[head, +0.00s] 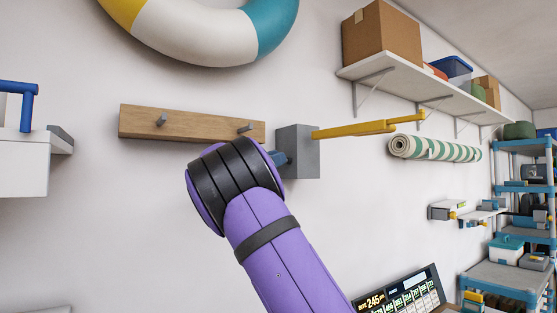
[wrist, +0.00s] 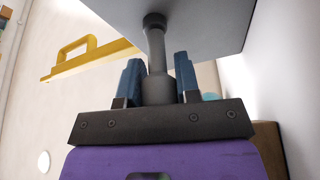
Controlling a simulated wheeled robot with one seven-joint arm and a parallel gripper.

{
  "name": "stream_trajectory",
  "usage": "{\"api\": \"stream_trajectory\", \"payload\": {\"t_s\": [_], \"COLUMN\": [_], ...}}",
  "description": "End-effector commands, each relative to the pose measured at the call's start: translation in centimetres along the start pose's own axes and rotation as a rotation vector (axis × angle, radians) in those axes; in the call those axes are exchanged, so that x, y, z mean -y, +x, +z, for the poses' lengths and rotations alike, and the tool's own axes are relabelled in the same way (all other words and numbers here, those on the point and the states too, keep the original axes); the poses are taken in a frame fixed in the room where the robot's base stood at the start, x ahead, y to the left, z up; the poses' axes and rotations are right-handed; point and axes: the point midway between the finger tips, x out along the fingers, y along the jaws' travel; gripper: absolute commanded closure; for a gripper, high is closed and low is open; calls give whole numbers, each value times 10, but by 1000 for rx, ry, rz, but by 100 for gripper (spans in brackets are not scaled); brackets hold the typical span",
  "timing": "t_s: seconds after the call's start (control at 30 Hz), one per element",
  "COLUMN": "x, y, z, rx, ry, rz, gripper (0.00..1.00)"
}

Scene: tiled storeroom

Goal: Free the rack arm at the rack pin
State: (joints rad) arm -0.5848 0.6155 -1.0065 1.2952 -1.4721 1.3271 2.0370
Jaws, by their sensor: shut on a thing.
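The rack arm (head: 360,129) is a long yellow bar that stands out from a grey wall block (head: 304,150) toward the right, with a raised handle near its far end. It also shows at the upper left of the wrist view (wrist: 88,66). The rack pin (wrist: 156,48) is a dark grey rod with a wider end, coming out of the block's face. My gripper (wrist: 159,78) has its blue fingers on both sides of the pin and is shut on it. In the head view, my gripper (head: 280,158) is partly hidden by my wrist.
A wooden peg board (head: 190,126) is on the wall left of the block. A life ring (head: 200,30) hangs above. A shelf (head: 420,88) with boxes and a rolled striped mat (head: 435,149) are to the right. A white shelf unit (head: 25,160) is at far left.

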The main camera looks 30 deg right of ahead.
Motion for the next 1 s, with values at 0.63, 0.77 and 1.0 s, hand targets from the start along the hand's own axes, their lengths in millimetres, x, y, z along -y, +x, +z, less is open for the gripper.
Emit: {"api": "stream_trajectory", "payload": {"t_s": [0.63, 0.77, 1.0], "x": [1, 1, 1], "y": [-22, -46, -88], "z": [1, 1, 1], "rx": [2, 2, 1], "ry": [-1, -1, 0], "rz": [-5, -5, -4], "gripper": [44, 44, 44]}}
